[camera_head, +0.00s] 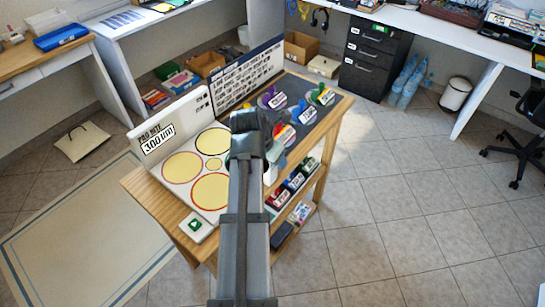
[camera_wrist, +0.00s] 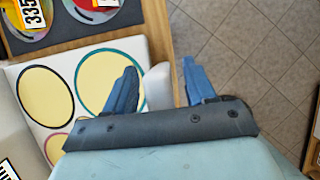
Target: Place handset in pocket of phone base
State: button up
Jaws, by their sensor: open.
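My gripper (camera_wrist: 160,72) shows in the wrist view with its two blue fingers apart and nothing clearly held. A pale rounded shape (camera_wrist: 157,88) lies behind and beside the left finger; I cannot tell what it is or whether it touches. In the head view my arm covers the middle of the wooden shelf unit and hides the fingertips. I cannot make out a handset or a phone base for certain in either view. A dark flat block (camera_head: 282,235) lies at the near end of the lower shelf; I cannot tell what it is.
A white game board (camera_head: 173,145) with yellow circles stands on the wooden unit (camera_head: 160,205). A green-marked button box (camera_head: 196,226) sits at the near corner. The tiled floor (camera_head: 400,200) to the right is clear.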

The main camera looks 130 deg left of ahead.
jog(key=v, duration=1.2)
jog(key=shift+f, duration=0.1)
